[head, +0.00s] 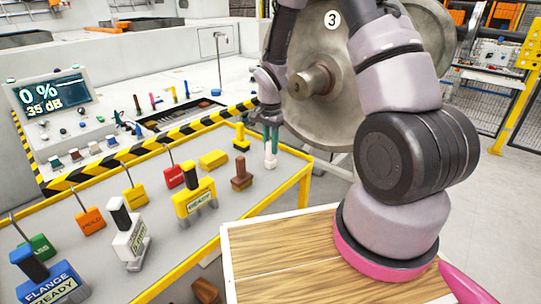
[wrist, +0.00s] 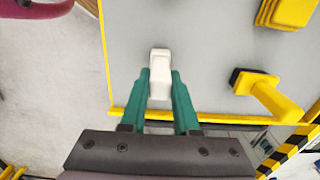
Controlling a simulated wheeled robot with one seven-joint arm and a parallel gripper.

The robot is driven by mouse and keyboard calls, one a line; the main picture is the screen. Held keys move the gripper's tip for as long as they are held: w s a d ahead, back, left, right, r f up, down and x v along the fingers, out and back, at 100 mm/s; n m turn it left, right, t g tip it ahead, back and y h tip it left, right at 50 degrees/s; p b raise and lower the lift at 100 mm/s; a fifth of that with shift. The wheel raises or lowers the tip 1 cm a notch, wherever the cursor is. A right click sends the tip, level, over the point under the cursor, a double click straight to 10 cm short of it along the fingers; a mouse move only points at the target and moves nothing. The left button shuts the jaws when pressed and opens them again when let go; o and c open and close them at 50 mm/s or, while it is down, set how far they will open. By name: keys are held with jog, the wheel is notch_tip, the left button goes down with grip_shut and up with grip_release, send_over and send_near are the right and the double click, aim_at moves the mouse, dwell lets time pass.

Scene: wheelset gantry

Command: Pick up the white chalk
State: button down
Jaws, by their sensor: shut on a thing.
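The white chalk (wrist: 159,60) shows in the wrist view as a pale block between the two green fingertips of my gripper (wrist: 160,90). My gripper is shut on it. In the head view the white chalk (head: 270,160) points down below the green fingers of my gripper (head: 271,135), at the right end of the grey table. I cannot tell whether its lower end touches the table top.
The grey table (head: 222,208) has a yellow rim. Near the chalk are a brown stamp (head: 241,172), a yellow-handled stamp (head: 241,140) and a yellow block (head: 213,159). Several labelled stamps and tags stand to the left. A large metal wheel (head: 345,105) stands behind my arm.

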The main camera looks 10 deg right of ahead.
notch_tip(320, 180, up, 10)
jog(key=shift+r, duration=0.1)
dwell(0.4)
jog(key=shift+s, duration=0.1)
dwell(0.4)
